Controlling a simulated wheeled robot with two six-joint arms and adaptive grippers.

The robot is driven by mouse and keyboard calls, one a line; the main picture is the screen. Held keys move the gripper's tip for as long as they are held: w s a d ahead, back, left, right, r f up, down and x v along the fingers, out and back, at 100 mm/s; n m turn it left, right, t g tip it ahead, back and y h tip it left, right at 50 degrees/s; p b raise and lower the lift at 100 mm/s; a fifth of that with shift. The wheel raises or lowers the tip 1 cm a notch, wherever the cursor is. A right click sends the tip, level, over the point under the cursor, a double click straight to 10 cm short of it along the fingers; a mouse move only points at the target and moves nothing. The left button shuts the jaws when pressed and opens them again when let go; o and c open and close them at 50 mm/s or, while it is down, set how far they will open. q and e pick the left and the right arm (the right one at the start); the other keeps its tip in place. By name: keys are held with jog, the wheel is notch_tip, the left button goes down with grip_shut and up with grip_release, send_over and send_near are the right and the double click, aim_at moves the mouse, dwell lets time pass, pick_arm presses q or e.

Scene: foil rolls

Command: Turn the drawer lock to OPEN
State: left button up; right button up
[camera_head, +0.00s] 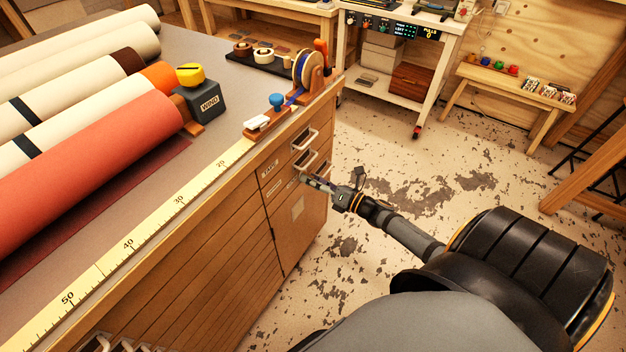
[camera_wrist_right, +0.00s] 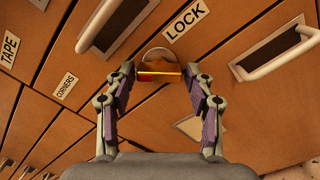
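The drawer lock is a round silver plate with a gold-and-red bar (camera_wrist_right: 159,72) on the drawer front, just below a LOCK label (camera_wrist_right: 187,20) in the right wrist view. My right gripper (camera_wrist_right: 160,74) is at the lock, its two fingers spread apart with one beside each end of the bar. I cannot tell whether the fingertips touch it. In the head view my right gripper (camera_head: 318,183) reaches the front of the wooden cabinet (camera_head: 215,235) near the drawer handles, and the lock is hidden or too small there. No OPEN marking is readable. My left gripper is not in view.
Pale drawer handles (camera_wrist_right: 283,56) stick out close to the right gripper, with another handle (camera_head: 306,139) above it. The floor right of the cabinet is clear.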

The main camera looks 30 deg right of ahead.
jog(key=shift+o, duration=0.7)
jog(key=v, duration=1.2)
